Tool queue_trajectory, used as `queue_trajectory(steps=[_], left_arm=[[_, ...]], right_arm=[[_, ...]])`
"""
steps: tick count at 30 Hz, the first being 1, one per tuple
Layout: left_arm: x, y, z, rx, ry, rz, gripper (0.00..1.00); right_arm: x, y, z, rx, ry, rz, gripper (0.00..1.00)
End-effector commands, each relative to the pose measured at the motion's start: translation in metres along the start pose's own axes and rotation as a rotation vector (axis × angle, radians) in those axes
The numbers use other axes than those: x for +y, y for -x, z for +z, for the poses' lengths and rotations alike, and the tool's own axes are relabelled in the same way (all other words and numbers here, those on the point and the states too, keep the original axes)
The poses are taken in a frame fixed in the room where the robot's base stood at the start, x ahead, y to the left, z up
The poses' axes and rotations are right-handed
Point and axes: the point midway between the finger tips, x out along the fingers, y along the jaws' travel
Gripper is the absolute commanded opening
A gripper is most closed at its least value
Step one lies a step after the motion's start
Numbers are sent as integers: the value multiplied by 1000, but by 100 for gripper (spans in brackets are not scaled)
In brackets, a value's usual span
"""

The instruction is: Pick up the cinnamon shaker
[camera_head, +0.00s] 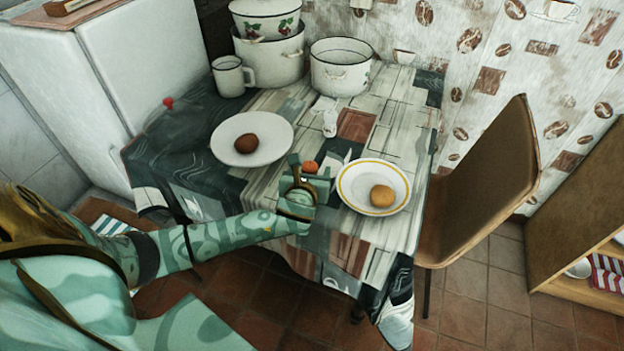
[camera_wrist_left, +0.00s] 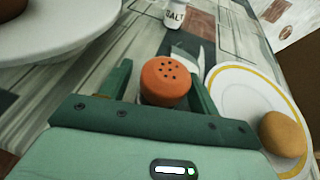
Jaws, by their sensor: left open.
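The cinnamon shaker (camera_wrist_left: 165,84) shows its orange-brown, holed lid in the left wrist view, between the two green fingers. In the head view only its orange top (camera_head: 310,167) shows, just beyond my left gripper (camera_head: 303,176); the gripper hides the body. In the left wrist view my left gripper (camera_wrist_left: 160,85) is open, with one finger on each side of the shaker. I cannot tell whether either finger touches it. My right gripper is not in view.
A white plate (camera_head: 268,153) with a dark brown round item is at the left, and a yellow-rimmed plate (camera_head: 347,190) with a tan round item is close at the right. A salt shaker (camera_head: 330,122) stands behind. Enamel pots (camera_head: 341,80) and a mug (camera_head: 228,82) fill the back.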

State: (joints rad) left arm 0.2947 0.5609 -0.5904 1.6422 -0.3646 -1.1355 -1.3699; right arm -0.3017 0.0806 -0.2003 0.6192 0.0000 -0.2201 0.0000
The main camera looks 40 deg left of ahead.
Motion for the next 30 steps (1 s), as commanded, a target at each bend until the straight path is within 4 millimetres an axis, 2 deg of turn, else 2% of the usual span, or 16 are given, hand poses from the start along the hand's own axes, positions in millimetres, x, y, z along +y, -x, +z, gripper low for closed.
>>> queue_trajectory(steps=[8, 12, 13, 14, 23, 26, 30], left_arm=[[0, -4, 1, 0, 1, -1, 62], [0, -4, 1, 0, 1, -1, 23], [0, -4, 1, 0, 0, -1, 14], [0, -4, 1, 0, 0, -1, 12], [0, -4, 3, -1, 1, -1, 12], [0, -1, 10, -2, 2, -1, 12], [0, 7, 33, -6, 3, -2, 12]], right_arm=[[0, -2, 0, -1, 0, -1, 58], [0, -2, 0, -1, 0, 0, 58], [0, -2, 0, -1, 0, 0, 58], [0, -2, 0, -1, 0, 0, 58], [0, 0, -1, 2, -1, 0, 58], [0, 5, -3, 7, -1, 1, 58], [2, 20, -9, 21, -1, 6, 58]])
